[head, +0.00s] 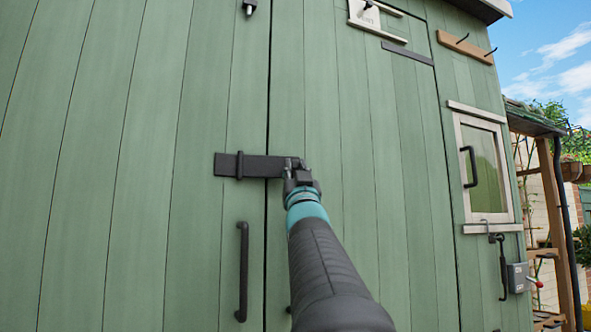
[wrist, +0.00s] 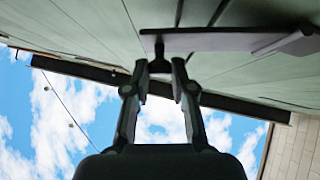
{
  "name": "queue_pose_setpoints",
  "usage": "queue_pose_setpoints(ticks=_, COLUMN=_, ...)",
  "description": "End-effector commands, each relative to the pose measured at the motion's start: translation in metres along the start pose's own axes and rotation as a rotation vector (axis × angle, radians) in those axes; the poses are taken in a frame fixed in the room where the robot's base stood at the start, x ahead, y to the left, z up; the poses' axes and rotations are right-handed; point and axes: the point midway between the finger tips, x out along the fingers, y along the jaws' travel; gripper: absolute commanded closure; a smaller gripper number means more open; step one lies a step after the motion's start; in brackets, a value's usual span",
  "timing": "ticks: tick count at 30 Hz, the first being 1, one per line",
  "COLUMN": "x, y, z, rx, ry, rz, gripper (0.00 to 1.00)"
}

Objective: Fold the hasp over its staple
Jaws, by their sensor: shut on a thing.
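The hasp (head: 262,167) is a dark flat bar lying across the seam between two green door panels, with a thick upright knuckle near its left end. My gripper (head: 295,170) is at its right end, right of the seam. In the wrist view, the hasp (wrist: 225,41) runs across the top as a grey strap, and a small dark tab (wrist: 159,47) sticks out from it between my fingertips. My gripper (wrist: 160,70) is shut on this tab. The staple cannot be made out; my gripper covers that spot. Whether the strap lies flush on the wood is unclear.
A black pull handle (head: 243,270) stands below the hasp on the left panel. A dark fitting (head: 249,6) is above. At right are a framed window (head: 485,170), a hook rail (head: 465,46) and a grey lever box (head: 518,277). The boards around the hasp are clear.

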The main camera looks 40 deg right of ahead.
Motion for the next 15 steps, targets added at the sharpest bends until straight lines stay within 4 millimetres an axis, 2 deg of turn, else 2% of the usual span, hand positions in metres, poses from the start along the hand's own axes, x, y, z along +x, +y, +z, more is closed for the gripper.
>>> queue_pose_setpoints(ticks=15, x=0.011, y=0.005, z=0.009, rx=0.076, ry=0.005, rz=-0.077, gripper=1.00)
